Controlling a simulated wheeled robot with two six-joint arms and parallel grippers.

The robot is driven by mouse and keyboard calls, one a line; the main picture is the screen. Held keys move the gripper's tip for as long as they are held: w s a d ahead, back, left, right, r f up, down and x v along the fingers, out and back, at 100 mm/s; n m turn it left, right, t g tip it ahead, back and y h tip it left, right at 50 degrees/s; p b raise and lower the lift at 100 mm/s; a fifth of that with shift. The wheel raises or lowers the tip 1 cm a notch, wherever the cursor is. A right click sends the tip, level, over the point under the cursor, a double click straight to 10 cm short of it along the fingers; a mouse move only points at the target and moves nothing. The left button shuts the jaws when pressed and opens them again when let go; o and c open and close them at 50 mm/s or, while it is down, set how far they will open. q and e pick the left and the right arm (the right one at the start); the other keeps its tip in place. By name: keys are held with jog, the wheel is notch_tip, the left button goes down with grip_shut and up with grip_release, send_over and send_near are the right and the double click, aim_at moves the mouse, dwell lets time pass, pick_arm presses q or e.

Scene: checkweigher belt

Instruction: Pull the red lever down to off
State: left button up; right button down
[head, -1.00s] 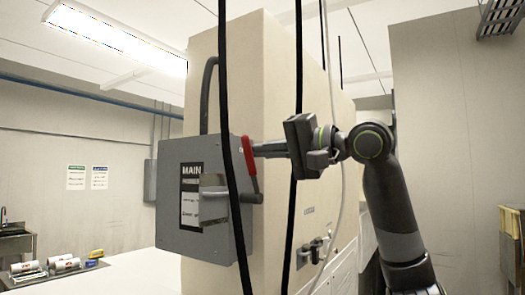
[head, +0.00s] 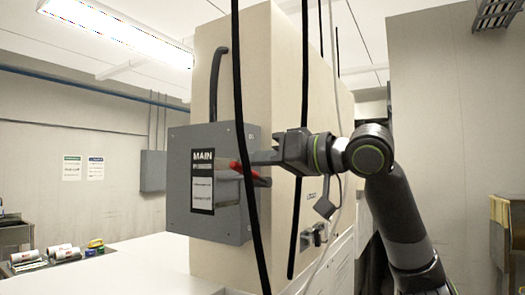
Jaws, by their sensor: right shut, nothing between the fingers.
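The red lever (head: 261,178) is on the right side of a grey switch box (head: 178,185) labelled MAIN. Its red grip now lies nearly level, jutting out toward me, partly hidden behind a black cable. My right gripper (head: 256,158) comes in from the right with its fingers shut and empty. The fingertips are just above the red grip in the picture; I cannot tell whether they touch it. My left gripper is not in view.
Black cables (head: 245,100) hang in front of the box and beside the beige cabinet (head: 275,60). A pale counter (head: 145,265) spreads below left, with rolls and a yellow item in a tray (head: 12,268). A grey conduit (head: 216,75) rises from the box.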

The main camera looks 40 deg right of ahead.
jog(key=f+n, duration=0.2)
jog(key=shift+s+a+f+n+b, duration=0.15)
jog(key=shift+a+f+n+b, duration=0.15)
jog(key=shift+a+n, duration=0.1)
notch_tip(320, 180, down, 7)
jog(key=d+n+b, duration=0.1)
jog(key=n+b, duration=0.1)
jog(key=n, duration=0.5)
jog(key=shift+w+b, duration=0.2)
jog(key=shift+b, duration=0.15)
jog(key=shift+d+f, duration=0.1)
jog(key=shift+f, duration=0.05)
